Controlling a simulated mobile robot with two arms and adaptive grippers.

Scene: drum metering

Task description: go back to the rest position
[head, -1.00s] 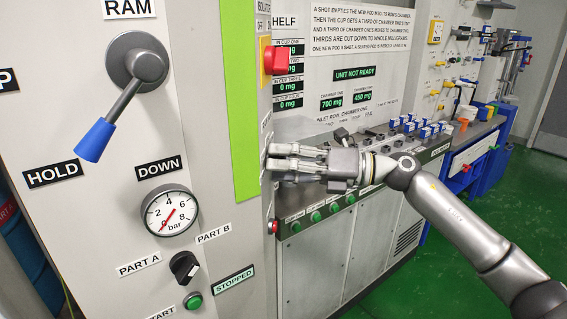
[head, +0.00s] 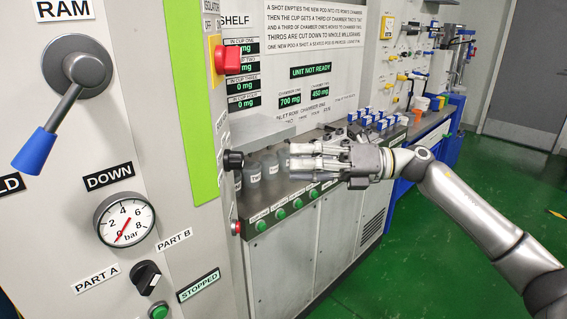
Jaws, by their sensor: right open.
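My right gripper (head: 304,160) is in the middle of the head view, with its arm coming in from the lower right. Its fingers point left and are apart, with nothing between them. It is in front of the bench, close to several grey bottles (head: 270,167), and hides part of the row behind it. I cannot tell whether it touches anything there. My left gripper does not show.
A grey panel at left carries the blue-handled ram lever (head: 62,115), a pressure gauge (head: 124,219), a black knob (head: 146,277) and a red isolator switch (head: 228,60). Green buttons (head: 281,213) line the bench front. Blue-and-white pods (head: 376,118) stand behind. Green floor (head: 440,245) is open at right.

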